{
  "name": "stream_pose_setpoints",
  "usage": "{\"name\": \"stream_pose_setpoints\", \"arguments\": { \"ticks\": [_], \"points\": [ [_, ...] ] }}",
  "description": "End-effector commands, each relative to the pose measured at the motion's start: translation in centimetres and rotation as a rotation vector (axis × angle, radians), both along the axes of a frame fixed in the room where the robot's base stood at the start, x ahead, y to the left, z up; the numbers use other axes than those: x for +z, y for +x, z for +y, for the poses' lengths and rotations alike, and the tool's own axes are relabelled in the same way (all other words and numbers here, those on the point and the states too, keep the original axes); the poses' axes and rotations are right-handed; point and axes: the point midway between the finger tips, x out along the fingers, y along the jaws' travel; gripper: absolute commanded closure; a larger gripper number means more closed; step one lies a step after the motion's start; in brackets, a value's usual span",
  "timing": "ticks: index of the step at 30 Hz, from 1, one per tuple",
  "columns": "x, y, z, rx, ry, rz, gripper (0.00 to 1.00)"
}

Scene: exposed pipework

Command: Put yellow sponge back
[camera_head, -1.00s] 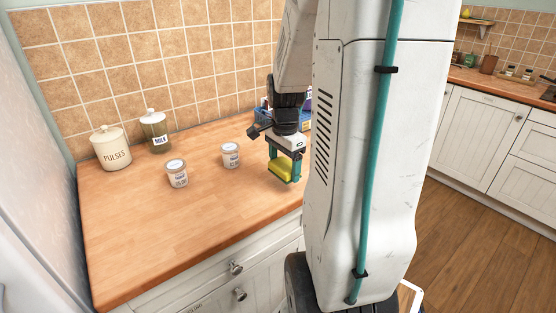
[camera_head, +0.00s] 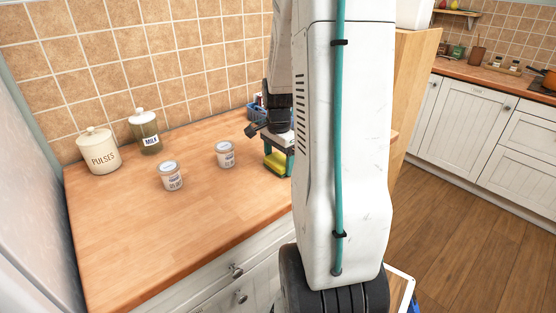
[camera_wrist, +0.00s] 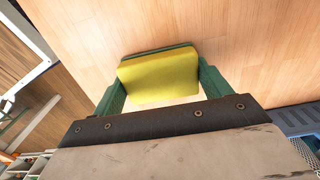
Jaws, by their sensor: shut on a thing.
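The yellow sponge (camera_head: 276,164) is held between the green fingers of my gripper (camera_head: 279,158), over the wooden counter near its front edge. In the wrist view the sponge (camera_wrist: 160,74) fills the space between the fingertips of my gripper (camera_wrist: 158,72), with wood behind it. My gripper is shut on the sponge. I cannot tell how far above the counter the sponge is. My arm hides part of the gripper and the counter to its right.
A blue basket (camera_head: 256,111) stands behind my gripper, partly hidden, and its edge shows in the wrist view (camera_wrist: 300,121). Two small labelled jars (camera_head: 172,176) (camera_head: 225,154), a PULSES canister (camera_head: 98,150) and a MILK jar (camera_head: 145,131) stand to the left. The counter's front left (camera_head: 150,235) is clear.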

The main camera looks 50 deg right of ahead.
Motion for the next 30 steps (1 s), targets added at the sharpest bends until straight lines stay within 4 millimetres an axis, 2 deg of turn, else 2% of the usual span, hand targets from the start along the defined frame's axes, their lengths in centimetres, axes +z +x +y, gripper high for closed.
{"name": "stream_pose_setpoints", "arguments": {
  "ticks": [3,4,6,14,17,20,30],
  "points": [
    [-0.3,0.0,0.1,0.001,0.0,0.001,0.48],
    [-0.3,0.0,0.1,0.001,0.0,0.0,0.15],
    [-0.3,0.0,0.1,0.001,0.0,0.0,0.02],
    [-0.2,0.0,0.1,0.001,0.0,0.0,0.02],
    [0.4,0.1,0.1,0.001,-0.001,-0.001,0.02],
    [1.7,0.1,0.1,0.001,-0.003,-0.002,0.02],
    [8.9,0.1,0.1,0.001,-0.003,-0.003,0.02]
  ]
}}
